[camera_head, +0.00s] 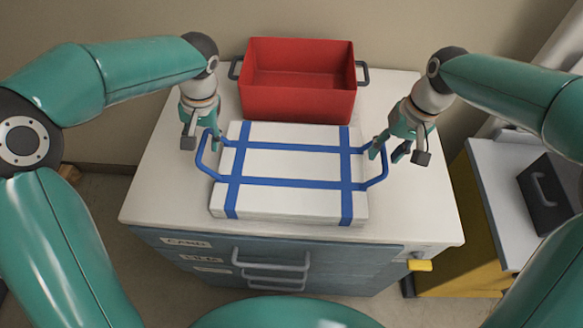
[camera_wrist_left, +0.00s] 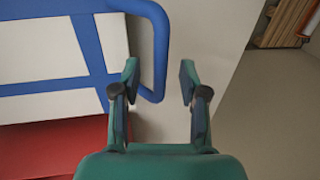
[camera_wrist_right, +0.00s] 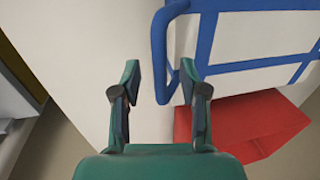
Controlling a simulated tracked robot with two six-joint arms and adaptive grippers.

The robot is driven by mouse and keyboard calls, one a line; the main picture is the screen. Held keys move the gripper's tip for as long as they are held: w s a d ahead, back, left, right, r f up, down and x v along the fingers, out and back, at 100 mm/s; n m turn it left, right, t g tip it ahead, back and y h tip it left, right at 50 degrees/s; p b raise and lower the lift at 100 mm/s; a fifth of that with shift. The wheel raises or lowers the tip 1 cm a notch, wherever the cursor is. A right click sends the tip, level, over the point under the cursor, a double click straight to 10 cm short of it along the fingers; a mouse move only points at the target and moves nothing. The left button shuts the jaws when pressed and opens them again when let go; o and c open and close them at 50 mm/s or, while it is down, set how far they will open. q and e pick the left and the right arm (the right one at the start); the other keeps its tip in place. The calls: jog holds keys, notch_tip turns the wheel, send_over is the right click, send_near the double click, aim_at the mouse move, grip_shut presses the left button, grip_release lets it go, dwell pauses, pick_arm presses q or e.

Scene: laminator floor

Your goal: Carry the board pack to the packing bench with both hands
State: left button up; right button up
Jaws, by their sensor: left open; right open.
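The board pack (camera_head: 290,160) is a flat white slab with blue straps and a blue loop handle at each side. It lies on the white cabinet top (camera_head: 165,185). My left gripper (camera_head: 203,142) is open at the left handle (camera_head: 203,165). In the left wrist view the left handle (camera_wrist_left: 160,50) shows between the open fingers (camera_wrist_left: 158,82). My right gripper (camera_head: 391,152) is open at the right handle (camera_head: 378,178). In the right wrist view the right handle (camera_wrist_right: 159,50) shows between the open fingers (camera_wrist_right: 160,82). Neither gripper is closed on a handle. Which bench is the packing bench I cannot tell.
A red open bin (camera_head: 297,102) with grey side handles stands right behind the pack. Labelled drawers with grey handles (camera_head: 270,262) face the front. To the right stands a lower yellow-sided unit with a pale top (camera_head: 505,205), bearing a dark box (camera_head: 548,197).

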pick_arm(q)
jog(key=shift+a+f, duration=0.15)
jog(key=shift+f, duration=0.65)
pick_arm(e)
jog(key=shift+a+f, duration=0.15)
jog(key=shift+f, duration=0.65)
pick_arm(q)
grip_shut()
pick_arm(e)
grip_shut()
jog(key=shift+r, duration=0.1)
